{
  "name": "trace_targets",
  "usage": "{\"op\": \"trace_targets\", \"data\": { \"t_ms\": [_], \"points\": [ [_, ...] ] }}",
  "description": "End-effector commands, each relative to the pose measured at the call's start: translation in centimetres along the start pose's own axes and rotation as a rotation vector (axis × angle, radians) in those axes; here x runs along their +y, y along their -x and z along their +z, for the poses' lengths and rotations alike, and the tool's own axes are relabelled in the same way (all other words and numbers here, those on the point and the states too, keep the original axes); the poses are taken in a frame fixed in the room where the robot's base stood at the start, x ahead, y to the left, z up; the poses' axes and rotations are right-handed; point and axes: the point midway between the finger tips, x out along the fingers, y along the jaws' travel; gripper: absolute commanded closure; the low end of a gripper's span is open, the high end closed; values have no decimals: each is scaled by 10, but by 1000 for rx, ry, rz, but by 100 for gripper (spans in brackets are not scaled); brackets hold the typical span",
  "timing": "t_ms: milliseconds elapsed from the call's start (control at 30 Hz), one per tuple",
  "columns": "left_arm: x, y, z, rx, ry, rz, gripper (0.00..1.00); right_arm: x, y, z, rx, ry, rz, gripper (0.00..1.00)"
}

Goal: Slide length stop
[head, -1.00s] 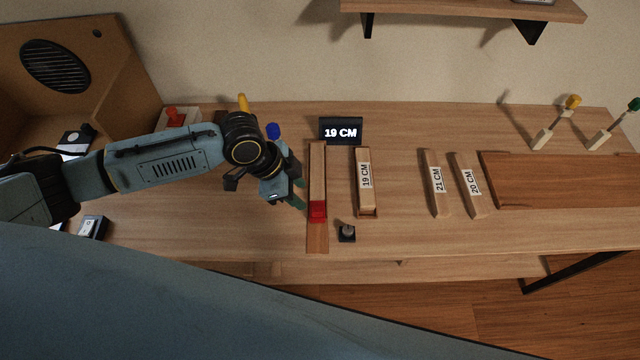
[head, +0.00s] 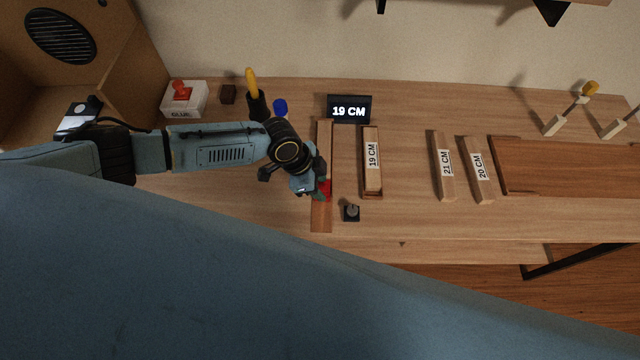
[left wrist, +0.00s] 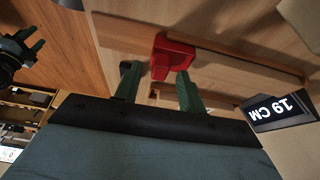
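The red stop (head: 325,186) sits on a long wooden rail (head: 321,218) near the front of the table. My left gripper (head: 321,190) is at the stop, partly covering it in the head view. In the left wrist view the open green fingers (left wrist: 159,80) are apart, with the red stop (left wrist: 172,58) at and just beyond their tips. I cannot tell whether they touch it. A black display (head: 349,109) behind the rail reads 19 CM. My right gripper (left wrist: 32,42) shows at the left edge of the left wrist view, its fingers apart.
Wooden blocks labelled 19 CM (head: 372,158), 21 CM (head: 443,167) and 20 CM (head: 477,170) lie right of the rail. A small black knob (head: 351,212) stands close by. A blue-topped object (head: 280,106) and yellow-handled tool (head: 251,83) stand behind my left arm.

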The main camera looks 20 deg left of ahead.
Motion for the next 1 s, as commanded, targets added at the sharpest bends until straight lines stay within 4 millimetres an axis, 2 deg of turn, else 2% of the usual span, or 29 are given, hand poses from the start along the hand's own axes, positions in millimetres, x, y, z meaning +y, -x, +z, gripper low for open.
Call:
{"op": "trace_targets", "data": {
  "t_ms": [133,400,700,1000],
  "points": [
    [0,-7,0,1,-1,0,60,0,-1,-1,2,0,0,53],
    [0,-7,0,0,-1,0,61,0,-1,-1,3,0,0,53],
    [0,-7,0,0,0,0,100,0,-1,-1,3,0,0,53],
    [4,-8,-4,1,-8,5,100,0,0,0,1,-1,0,53]
  ]
}}
